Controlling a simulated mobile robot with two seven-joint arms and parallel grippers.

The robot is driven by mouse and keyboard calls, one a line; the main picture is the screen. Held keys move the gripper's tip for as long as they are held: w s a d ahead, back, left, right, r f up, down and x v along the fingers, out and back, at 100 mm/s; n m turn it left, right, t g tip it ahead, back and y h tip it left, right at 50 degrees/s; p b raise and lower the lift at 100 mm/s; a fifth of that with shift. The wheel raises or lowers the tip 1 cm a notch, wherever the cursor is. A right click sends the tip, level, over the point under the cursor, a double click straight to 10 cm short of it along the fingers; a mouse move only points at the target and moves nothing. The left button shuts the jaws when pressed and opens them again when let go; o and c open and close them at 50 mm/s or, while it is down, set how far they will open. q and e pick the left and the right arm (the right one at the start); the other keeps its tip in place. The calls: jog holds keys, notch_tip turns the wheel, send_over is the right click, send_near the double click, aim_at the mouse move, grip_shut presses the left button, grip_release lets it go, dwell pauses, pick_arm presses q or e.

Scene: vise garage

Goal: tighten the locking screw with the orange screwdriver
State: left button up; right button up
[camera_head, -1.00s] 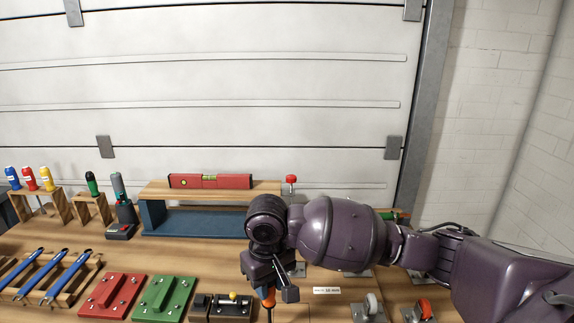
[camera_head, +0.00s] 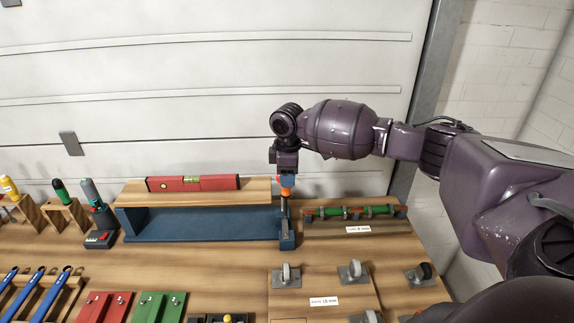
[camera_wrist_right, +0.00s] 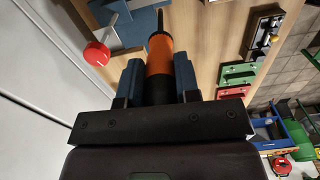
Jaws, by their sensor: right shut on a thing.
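The orange screwdriver (camera_head: 287,191) is in my right gripper (camera_head: 286,176), above the right end of a blue stand (camera_head: 190,229). In the right wrist view its orange handle (camera_wrist_right: 158,55) sits between the two blue finger pads of my right gripper (camera_wrist_right: 155,82). Its dark shaft points away from the gripper, downward in the head view. Whether the tip touches anything is hard to tell. I cannot make out the locking screw. A round red knob (camera_wrist_right: 97,54) shows left of the gripper in the right wrist view. My left gripper is not in view.
A red spirit level (camera_head: 193,184) lies on the wooden board above the blue stand. A green and orange bar (camera_head: 350,211) rests on supports to the right. Red and green blocks (camera_head: 158,305) are front left.

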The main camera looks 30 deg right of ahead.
aim_at(288, 190)
jog(key=shift+f, duration=0.95)
notch_tip(288, 190, down, 2)
jog(key=shift+f+b, duration=0.25)
jog(key=shift+b, duration=0.85)
jog(key=shift+f+b, duration=0.3)
jog(key=shift+f, duration=0.2)
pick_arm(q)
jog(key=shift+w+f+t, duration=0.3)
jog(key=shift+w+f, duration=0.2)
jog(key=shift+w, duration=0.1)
pick_arm(e)
jog(key=n, duration=0.6)
jog(key=shift+w, duration=0.1)
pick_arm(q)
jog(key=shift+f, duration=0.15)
pick_arm(e)
jog(key=n, duration=0.6)
jog(key=shift+w+n, duration=0.15)
jog(key=shift+n, duration=0.15)
